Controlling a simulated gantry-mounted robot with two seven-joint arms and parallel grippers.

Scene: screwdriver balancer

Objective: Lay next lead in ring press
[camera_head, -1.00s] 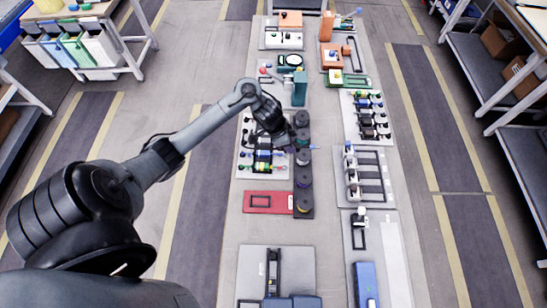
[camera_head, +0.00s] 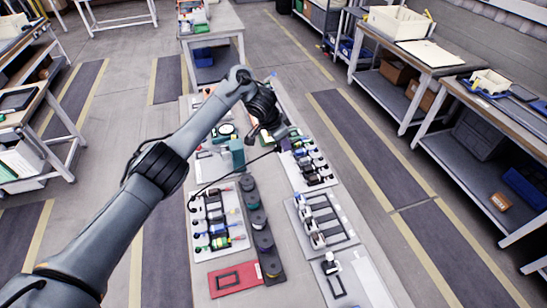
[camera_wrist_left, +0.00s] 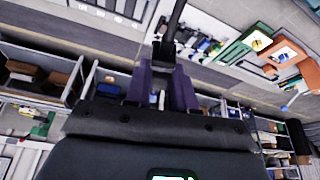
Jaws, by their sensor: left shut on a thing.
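My left gripper (camera_head: 284,142) is shut and hangs above the right-hand column of fixtures. In the left wrist view its purple fingers (camera_wrist_left: 167,85) hold a black lead (camera_wrist_left: 174,28) that runs away to the top of the picture. In the head view, the thin dark lead (camera_head: 228,180) trails from the gripper down and left towards a white panel (camera_head: 197,228) of coloured plugs. Below the gripper is a pale board (camera_head: 310,160) with several dark units. A teal block (camera_head: 237,153) stands left of the gripper. I cannot tell which fixture is the ring press. My right gripper is not in view.
A row of dark spools (camera_head: 257,218) stands beside the plug panel. A red plate (camera_head: 235,279) lies in front. A grey frame fixture (camera_head: 322,220) is at the right. Workbenches (camera_head: 440,60) stand at the right; the floor between is clear.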

